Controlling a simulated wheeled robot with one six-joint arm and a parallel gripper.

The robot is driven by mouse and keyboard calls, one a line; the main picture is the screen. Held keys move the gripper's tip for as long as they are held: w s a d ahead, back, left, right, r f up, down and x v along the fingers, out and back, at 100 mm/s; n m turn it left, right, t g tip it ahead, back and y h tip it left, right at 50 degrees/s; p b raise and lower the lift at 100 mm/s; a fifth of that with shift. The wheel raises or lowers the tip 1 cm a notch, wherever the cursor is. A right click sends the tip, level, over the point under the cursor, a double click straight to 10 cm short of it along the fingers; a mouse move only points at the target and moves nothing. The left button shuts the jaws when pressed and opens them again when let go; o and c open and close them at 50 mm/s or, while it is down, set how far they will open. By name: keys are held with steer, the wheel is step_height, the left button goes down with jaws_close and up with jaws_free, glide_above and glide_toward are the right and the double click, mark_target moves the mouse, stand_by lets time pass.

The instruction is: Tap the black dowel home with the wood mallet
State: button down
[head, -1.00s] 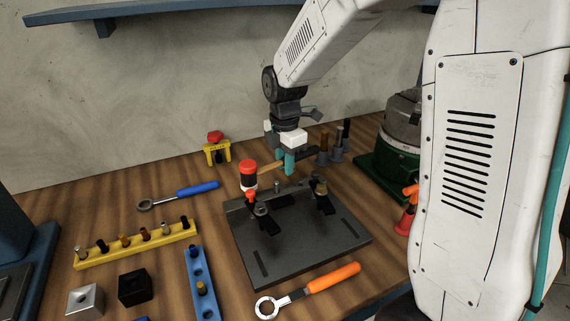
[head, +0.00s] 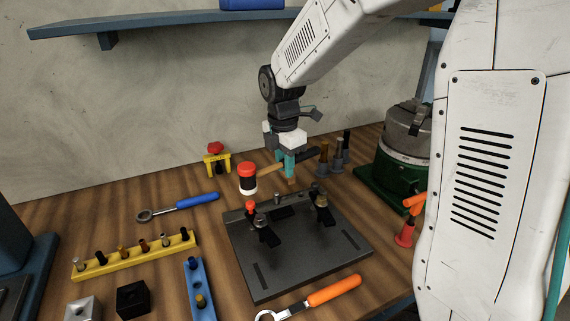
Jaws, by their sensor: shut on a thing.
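My gripper (head: 290,166) is shut on the handle of the mallet (head: 247,178), above the back of the dark fixture plate (head: 340,262). The mallet head is red on top, black in the middle and white below. It hangs left of my gripper, over the plate's back left corner, with a gap above a red-tipped clamp (head: 251,206). The light wood handle ends in a black grip right of my fingers. A short grey pin (head: 277,199) stands at the plate's back edge. I cannot tell which piece is the black dowel; black pins stand in the yellow rack (head: 130,262).
A second clamp (head: 321,202) stands on the plate's right. Upright tools (head: 337,155) and a green-based machine (head: 385,180) stand at back right. An orange-handled wrench (head: 330,291) lies in front, a blue-handled one (head: 195,201) at left. A blue rack (head: 201,298) stands front left.

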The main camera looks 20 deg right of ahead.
stand_by(0.3)
step_height(320, 180, down, 6)
steer(key=shift+r, duration=2.65)
step_height(320, 180, down, 5)
steer(key=shift+f, duration=0.1)
steer(key=shift+r, duration=2.25)
